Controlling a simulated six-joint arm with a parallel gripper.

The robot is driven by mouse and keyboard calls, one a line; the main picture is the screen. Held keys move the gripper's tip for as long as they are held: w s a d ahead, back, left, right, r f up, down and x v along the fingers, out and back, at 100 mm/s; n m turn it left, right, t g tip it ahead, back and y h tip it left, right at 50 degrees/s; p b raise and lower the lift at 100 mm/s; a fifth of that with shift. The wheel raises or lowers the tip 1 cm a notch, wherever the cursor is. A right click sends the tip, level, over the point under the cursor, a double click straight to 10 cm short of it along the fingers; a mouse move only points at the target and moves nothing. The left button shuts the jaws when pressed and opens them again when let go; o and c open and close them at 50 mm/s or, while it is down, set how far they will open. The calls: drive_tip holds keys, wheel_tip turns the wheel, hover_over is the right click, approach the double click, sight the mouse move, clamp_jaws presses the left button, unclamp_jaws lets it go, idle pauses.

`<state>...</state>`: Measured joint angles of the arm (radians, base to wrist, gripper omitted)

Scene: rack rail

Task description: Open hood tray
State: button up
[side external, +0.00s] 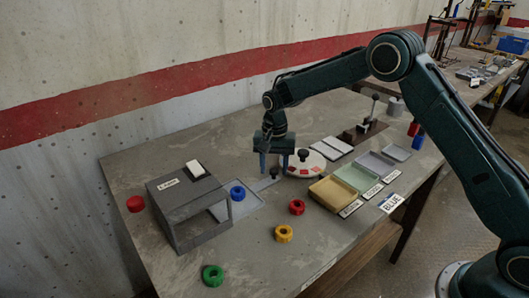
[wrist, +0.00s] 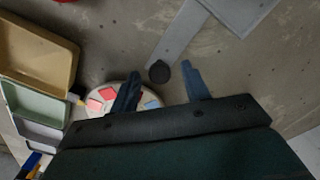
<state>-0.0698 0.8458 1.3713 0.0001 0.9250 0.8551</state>
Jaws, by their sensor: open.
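The hood is a dark grey box (side external: 185,222) with an open front and a white label on top, at the left of the table. A grey bar (wrist: 182,36) runs from the tray (wrist: 240,10) to a black knob (wrist: 159,71), which also shows in the side view (side external: 274,173). My gripper (side external: 274,172) is open and points down over the knob. In the wrist view the knob appears between the fingertips (wrist: 160,69); contact cannot be told.
A round white carousel (side external: 305,164) with coloured patches stands close beside my gripper. Yellow, green and grey bins (side external: 333,194) lie to the right. Red (side external: 297,207), yellow (side external: 284,234) and green (side external: 213,275) rings lie in front. A red piece (side external: 136,204) is left of the hood.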

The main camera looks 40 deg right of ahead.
wheel_tip(320, 180, up, 14)
drive_tip(key=shift+f, duration=0.15)
idle(0.5)
idle(0.3)
drive_tip(key=s+d+r+n+t, duration=0.1)
drive_tip(key=s+r+n, duration=0.1)
drive_tip(key=s+r, duration=0.55)
drive_tip(key=s+d+r+n+t, duration=0.2)
drive_tip(key=s+r, duration=0.3)
drive_tip(key=s, duration=0.5)
drive_tip(key=s+f+n+t, duration=0.2)
drive_tip(key=s+n, duration=0.3)
drive_tip(key=s, duration=1.5)
drive_tip(key=shift+s+d+f+t, duration=0.35)
drive_tip(key=shift+d+f, duration=0.1)
drive_tip(key=shift+f, duration=0.25)
